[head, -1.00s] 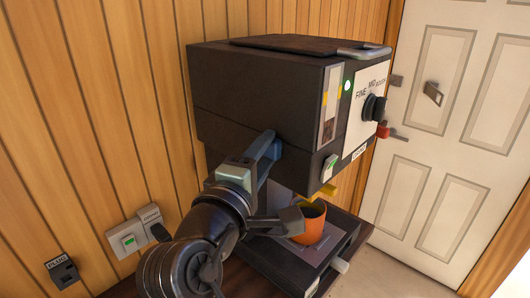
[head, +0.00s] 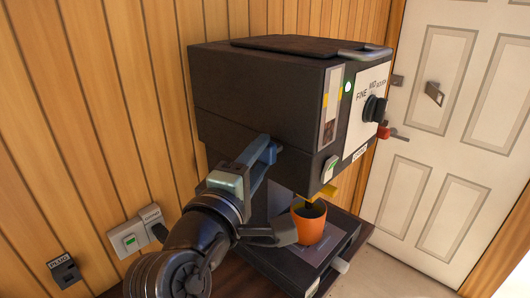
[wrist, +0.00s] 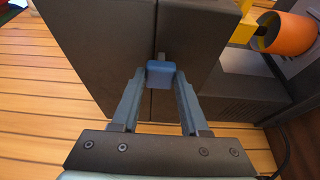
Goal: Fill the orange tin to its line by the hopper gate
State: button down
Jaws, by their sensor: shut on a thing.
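The orange tin (head: 309,229) stands upright under the yellow spout (head: 331,191) of the dark hopper machine (head: 255,100). Dark stuff shows between spout and tin, like beans falling; the tin's line and fill level cannot be made out. In the wrist view the tin (wrist: 284,33) and spout (wrist: 243,30) are at the upper right, with dark matter between them. My gripper (head: 268,152) is at the machine's left side. Its fingers are shut on a small blue handle (wrist: 160,72) on a stem from the machine's side, seemingly the hopper gate.
The tin rests on a dark base (head: 322,262) with a pale knob (head: 340,265). The machine front has a dial panel (head: 371,105), a lit green light (head: 348,87) and a level window (head: 330,105). Wall sockets (head: 129,238) are at the left, a white door (head: 450,130) at the right.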

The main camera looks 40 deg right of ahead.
jog(key=shift+c, duration=2)
grip_release()
jog(key=b+v, duration=0.4)
jog(key=v, duration=0.9)
